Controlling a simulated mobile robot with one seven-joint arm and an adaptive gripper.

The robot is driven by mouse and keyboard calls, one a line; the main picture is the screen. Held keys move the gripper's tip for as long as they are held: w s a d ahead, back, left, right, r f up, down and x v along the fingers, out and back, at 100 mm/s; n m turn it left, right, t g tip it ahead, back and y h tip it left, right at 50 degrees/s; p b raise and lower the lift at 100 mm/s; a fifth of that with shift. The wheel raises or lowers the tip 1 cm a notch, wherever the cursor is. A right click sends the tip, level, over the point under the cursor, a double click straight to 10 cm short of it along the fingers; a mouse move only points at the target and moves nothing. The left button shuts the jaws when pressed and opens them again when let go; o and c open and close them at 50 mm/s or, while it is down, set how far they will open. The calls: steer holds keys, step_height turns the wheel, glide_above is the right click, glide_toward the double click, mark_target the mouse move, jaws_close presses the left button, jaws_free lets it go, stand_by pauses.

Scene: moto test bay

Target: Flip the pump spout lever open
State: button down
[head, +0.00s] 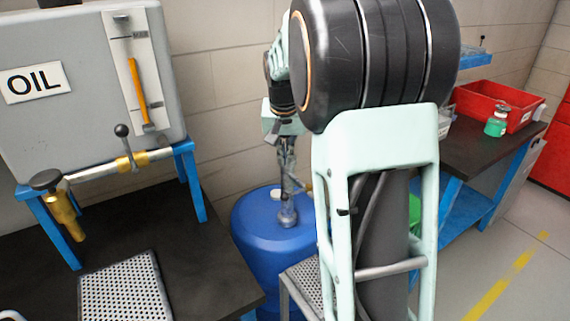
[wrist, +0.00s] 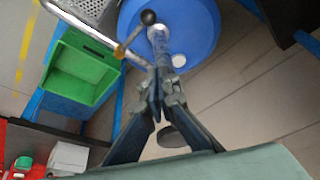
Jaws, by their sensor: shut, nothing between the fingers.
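The pump stands on the blue drum (head: 262,225), its grey column (head: 287,212) rising from the drum top; my arm hides much of it in the head view. In the wrist view the drum (wrist: 200,30) is at the top, with the column (wrist: 158,38) on it. A silvery spout pipe (wrist: 85,25) runs to upper left. Its lever (wrist: 135,32) has a black ball end and rises from a brass fitting (wrist: 120,51). My gripper (wrist: 163,78) is shut and empty, its tips just below and right of the lever in the picture. Whether it touches the pump is unclear.
A green bin (wrist: 80,68) lies left in the wrist view. The OIL tank (head: 85,85), with its own ball lever (head: 122,131), stands left above a dark bench (head: 200,265). A red bin (head: 490,101) and green bottle (head: 496,124) sit on the right bench.

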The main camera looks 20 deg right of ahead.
mark_target(296, 193)
step_height(296, 193, down, 8)
steer(key=s, duration=0.1)
steer(key=shift+a+f, duration=0.15)
steer(key=shift+a, duration=0.15)
